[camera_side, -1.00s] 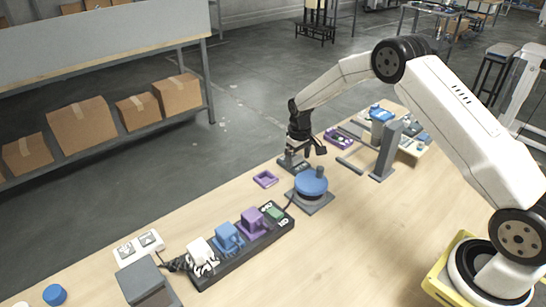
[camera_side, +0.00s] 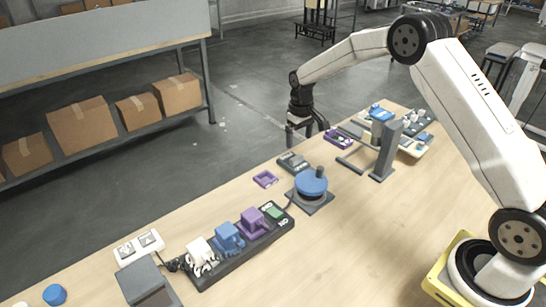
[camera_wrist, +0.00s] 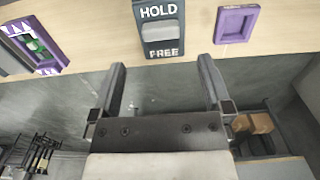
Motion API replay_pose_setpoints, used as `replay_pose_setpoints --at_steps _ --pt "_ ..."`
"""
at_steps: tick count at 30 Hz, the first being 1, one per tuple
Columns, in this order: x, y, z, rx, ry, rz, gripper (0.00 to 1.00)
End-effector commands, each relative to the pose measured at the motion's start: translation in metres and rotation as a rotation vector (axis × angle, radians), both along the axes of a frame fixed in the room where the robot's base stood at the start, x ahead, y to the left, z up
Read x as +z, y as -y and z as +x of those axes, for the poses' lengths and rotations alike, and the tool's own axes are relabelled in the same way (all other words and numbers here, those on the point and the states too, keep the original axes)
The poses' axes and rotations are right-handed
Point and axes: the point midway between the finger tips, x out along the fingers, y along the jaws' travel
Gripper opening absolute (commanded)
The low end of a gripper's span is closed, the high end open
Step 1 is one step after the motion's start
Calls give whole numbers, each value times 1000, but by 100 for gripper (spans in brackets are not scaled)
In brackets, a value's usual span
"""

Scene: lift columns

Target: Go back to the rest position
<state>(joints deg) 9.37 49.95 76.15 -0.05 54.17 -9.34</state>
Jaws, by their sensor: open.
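My gripper (camera_side: 308,130) is open and empty, raised above the far edge of the table in the side view. In the wrist view its two fingers (camera_wrist: 163,90) are spread apart with nothing between them. Beyond the fingertips lies a grey switch (camera_wrist: 160,32) marked HOLD and FREE. In the side view this switch (camera_side: 293,163) sits on the table, below and slightly left of the gripper, and the gripper does not touch it.
A purple square frame (camera_side: 265,179) lies left of the switch, and a blue round turntable (camera_side: 311,183) stands in front. A grey upright post (camera_side: 385,152) and a purple tray (camera_side: 338,139) are to the right. A black strip (camera_side: 240,246) holds blue and purple blocks.

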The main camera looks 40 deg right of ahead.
Motion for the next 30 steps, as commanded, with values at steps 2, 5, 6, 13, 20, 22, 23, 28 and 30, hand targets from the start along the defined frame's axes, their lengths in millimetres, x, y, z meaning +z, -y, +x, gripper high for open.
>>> replay_pose_setpoints --at_steps 2,5,6,13,20,22,23,28,30 --pt "1 0 0 0 0 0 100" --pt "1 0 0 0 0 0 100" --pt "1 0 0 0 0 0 100" --pt "3 -2 -2 0 3 -1 100" --pt "14 -13 -19 1 24 -3 100" --pt "19 -18 -28 2 35 -5 100" --pt "21 -21 -32 2 40 -5 100" --pt "33 -36 -62 2 72 -8 100" --pt "38 -41 -76 2 85 -9 100"
